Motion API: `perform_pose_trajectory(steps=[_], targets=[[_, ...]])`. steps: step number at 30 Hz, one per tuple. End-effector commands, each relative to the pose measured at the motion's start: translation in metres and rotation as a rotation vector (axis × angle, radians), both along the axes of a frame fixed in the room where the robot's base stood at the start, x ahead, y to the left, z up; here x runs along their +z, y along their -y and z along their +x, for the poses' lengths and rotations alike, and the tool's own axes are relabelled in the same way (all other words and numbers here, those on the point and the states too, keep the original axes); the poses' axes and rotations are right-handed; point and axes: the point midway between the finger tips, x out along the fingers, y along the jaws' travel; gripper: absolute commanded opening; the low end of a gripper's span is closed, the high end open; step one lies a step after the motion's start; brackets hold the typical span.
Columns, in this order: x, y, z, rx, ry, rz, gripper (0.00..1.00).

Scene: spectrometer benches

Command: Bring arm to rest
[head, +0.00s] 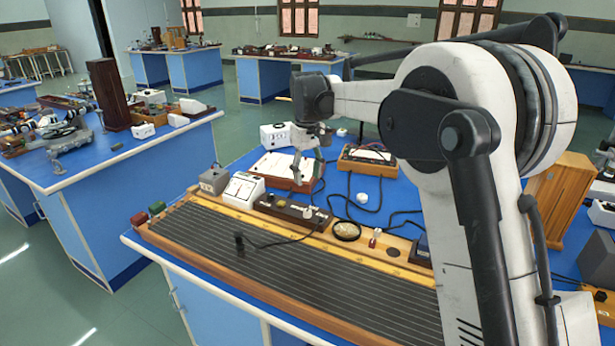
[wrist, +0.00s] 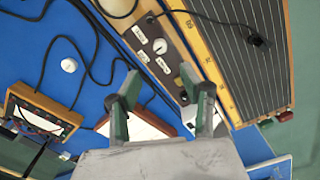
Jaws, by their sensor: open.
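My gripper (head: 305,160) hangs from my white arm above the back part of the blue bench in the head view. In the wrist view my gripper (wrist: 160,100) shows two green and dark fingers spread apart with nothing between them. The fingers point down toward the bench (wrist: 25,45). Below and beyond them lies a dark control box (wrist: 160,45) with white labels and a knob. The control box also shows in the head view (head: 290,210), in front of the gripper.
A long wooden board with a dark ribbed top (head: 260,265) fills the bench front. A wooden-cased meter (head: 368,160) stands right of the gripper, and a white box (head: 243,188) to its left. Black cables (head: 338,197) cross the bench. Another blue bench (head: 100,165) stands at left across open floor.

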Motion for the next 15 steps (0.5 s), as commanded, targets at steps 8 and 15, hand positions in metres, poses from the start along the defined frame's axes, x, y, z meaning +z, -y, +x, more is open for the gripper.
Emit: perform_pose_trajectory(steps=[8, 15], targets=[[0.014, 0.013, -0.012, -0.026, 0.021, 0.006, 0.41], [0.051, 0.054, -0.054, -0.112, 0.098, 0.030, 0.41]])
